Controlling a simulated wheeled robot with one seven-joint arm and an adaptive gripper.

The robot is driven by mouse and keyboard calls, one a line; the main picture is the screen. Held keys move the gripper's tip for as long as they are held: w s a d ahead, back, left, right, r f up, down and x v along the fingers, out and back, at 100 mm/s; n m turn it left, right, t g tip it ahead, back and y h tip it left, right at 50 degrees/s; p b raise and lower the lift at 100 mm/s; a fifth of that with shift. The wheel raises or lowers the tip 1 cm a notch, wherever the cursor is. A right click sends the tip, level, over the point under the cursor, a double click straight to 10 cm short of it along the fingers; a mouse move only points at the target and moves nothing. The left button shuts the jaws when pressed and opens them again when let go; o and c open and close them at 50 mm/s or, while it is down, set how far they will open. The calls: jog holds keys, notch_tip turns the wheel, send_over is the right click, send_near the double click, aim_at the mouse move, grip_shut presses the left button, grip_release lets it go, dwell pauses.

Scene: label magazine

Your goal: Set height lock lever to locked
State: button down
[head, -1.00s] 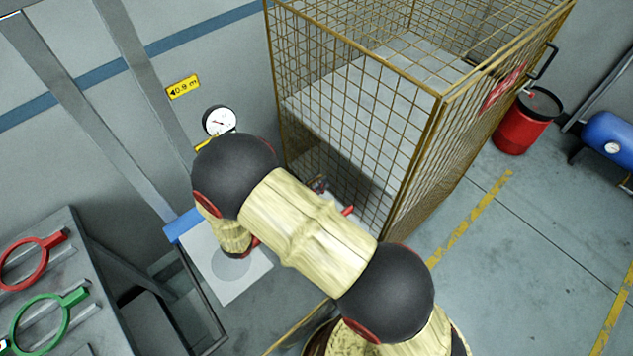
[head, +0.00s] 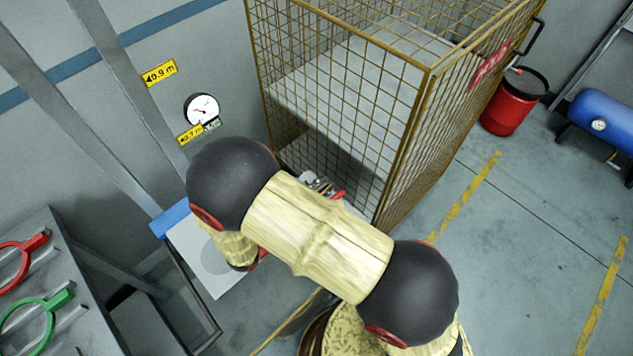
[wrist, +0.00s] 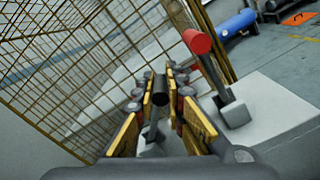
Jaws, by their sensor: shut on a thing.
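In the wrist view a lever with a black cylindrical end (wrist: 160,90) stands between the two fingers of my gripper (wrist: 161,100), which is shut on it. A second lever with a red knob (wrist: 197,41) and a grey stem stands just right of my gripper, apart from it, on a pale block. I see no label telling which is the height lock lever. In the head view a small red part (head: 338,195) shows past my arm, and grey metal gripper parts (head: 318,184) show beside it. My arm hides most of the levers there.
A brown wire-mesh cage (head: 340,110) stands close behind my gripper. A round gauge (head: 202,109) is on the wall. A rack with red and green rings (head: 42,318) is at lower left. A red bin (head: 512,105) and blue tank (head: 603,118) stand right; floor between is open.

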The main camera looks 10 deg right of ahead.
jog(key=shift+s+d+f+m, duration=0.2)
jog(key=shift+s+f+m, duration=0.1)
jog(key=shift+f+m, duration=0.2)
jog(key=shift+s+d+f, duration=0.15)
jog(key=shift+s+f, duration=0.05)
jog(key=shift+f, duration=0.05)
jog(key=c, duration=1.8)
grip_release()
jog(key=v, duration=1.2)
